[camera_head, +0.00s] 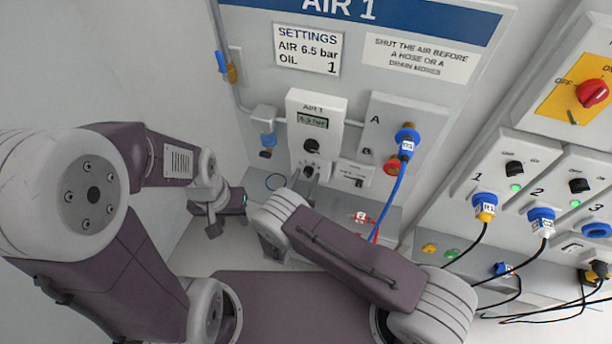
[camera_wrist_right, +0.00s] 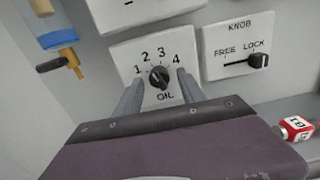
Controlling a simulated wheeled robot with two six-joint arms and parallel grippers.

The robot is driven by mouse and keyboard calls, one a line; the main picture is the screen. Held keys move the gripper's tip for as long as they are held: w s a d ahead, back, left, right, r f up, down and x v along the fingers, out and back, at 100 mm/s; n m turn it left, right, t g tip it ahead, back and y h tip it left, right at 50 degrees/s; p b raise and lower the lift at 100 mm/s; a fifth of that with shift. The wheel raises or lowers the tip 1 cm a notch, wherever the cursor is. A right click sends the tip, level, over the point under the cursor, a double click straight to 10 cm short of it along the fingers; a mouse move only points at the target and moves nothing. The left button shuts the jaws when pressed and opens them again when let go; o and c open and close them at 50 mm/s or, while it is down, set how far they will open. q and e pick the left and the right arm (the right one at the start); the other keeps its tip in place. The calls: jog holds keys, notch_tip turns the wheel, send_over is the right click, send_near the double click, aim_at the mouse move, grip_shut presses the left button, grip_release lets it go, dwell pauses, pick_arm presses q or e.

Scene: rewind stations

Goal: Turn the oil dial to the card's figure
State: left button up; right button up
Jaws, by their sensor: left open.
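The settings card (camera_head: 307,50) reads "AIR 6.5 bar" and "OIL 1". In the right wrist view the black oil dial (camera_wrist_right: 158,77) sits on a white plate (camera_wrist_right: 122,52) marked 1 to 4. I cannot surely tell which figure its pointer is at. My right gripper (camera_wrist_right: 160,92) is open, with one finger on either side of the dial; contact is unclear. In the head view the right gripper (camera_head: 306,178) is at the lower part of the AIR 1 unit (camera_head: 327,108). My left gripper (camera_head: 212,224) is open and empty at the lower left.
A KNOB plate with a FREE/LOCK lever (camera_wrist_right: 258,61) is right of the dial; the lever is at the LOCK side. A blue hose (camera_head: 391,198) runs down from socket A.

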jog(key=shift+w+f, duration=0.1)
grip_shut()
jog(key=shift+n+b, duration=0.3)
jog(key=n+b, duration=0.1)
jog(key=n, duration=0.1)
jog(key=shift+n, duration=0.4)
jog(key=shift+n+b, duration=0.8)
jog(key=shift+n, duration=1.4)
jog(key=shift+o, duration=1.2)
grip_release()
